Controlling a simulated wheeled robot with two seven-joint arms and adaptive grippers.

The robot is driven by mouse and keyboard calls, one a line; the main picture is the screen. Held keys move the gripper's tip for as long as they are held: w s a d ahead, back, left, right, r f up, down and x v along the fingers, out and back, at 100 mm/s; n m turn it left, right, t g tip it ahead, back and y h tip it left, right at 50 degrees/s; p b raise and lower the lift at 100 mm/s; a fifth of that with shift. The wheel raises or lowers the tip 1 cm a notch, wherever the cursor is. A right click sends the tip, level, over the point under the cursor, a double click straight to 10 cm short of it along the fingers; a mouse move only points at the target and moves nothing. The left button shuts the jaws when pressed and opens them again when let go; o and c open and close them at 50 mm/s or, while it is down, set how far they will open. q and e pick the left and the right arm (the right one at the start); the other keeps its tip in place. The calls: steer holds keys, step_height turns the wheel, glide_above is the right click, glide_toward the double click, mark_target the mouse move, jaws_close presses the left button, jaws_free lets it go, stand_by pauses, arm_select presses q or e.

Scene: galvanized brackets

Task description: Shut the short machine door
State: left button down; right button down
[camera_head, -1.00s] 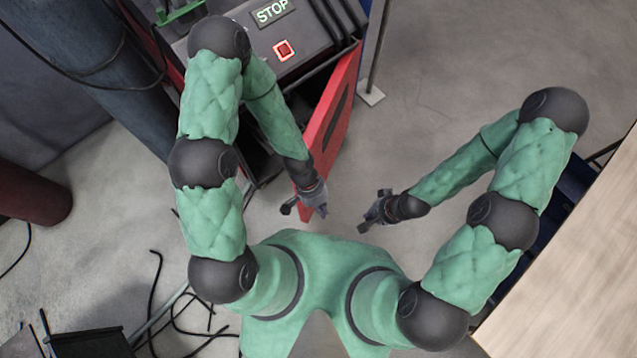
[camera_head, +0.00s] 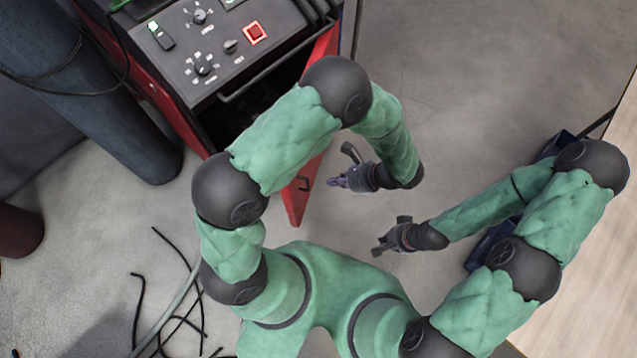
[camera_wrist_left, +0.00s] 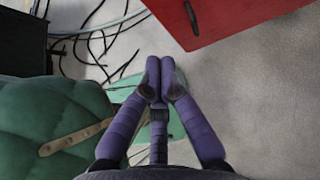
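The red machine door (camera_head: 297,204) stands open, swung out from the front of the machine (camera_head: 200,60) toward me. My left forearm and elbow hide part of it. In the left wrist view the door (camera_wrist_left: 235,18) fills the top right, with a small dark handle or latch on its face. My left gripper (camera_head: 335,182) is just right of the door's free end, apart from it in the picture. In the left wrist view its purple fingers (camera_wrist_left: 160,75) are together and empty. My right gripper (camera_head: 378,250) hangs over the floor, well right of the door; its fingers are too small to read.
A dark gas cylinder (camera_head: 95,100) stands left of the machine. Black cables (camera_head: 180,320) lie on the floor at lower left. A wooden table (camera_head: 585,290) is at right, with a dark blue object (camera_head: 490,240) beside it. The floor right of the door is clear.

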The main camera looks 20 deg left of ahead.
arm_select(q)
steer(key=b+x, duration=0.1)
steer(key=x, duration=0.3)
steer(key=a+r+b+x, duration=0.1)
steer(key=b+x, duration=0.1)
steer(key=x, duration=0.2)
steer(key=a+r+b+x, duration=0.1)
steer(key=x, duration=0.3)
steer(key=shift+s+a+f, duration=0.1)
steer(key=shift+f, duration=0.05)
steer(key=shift+a, duration=0.1)
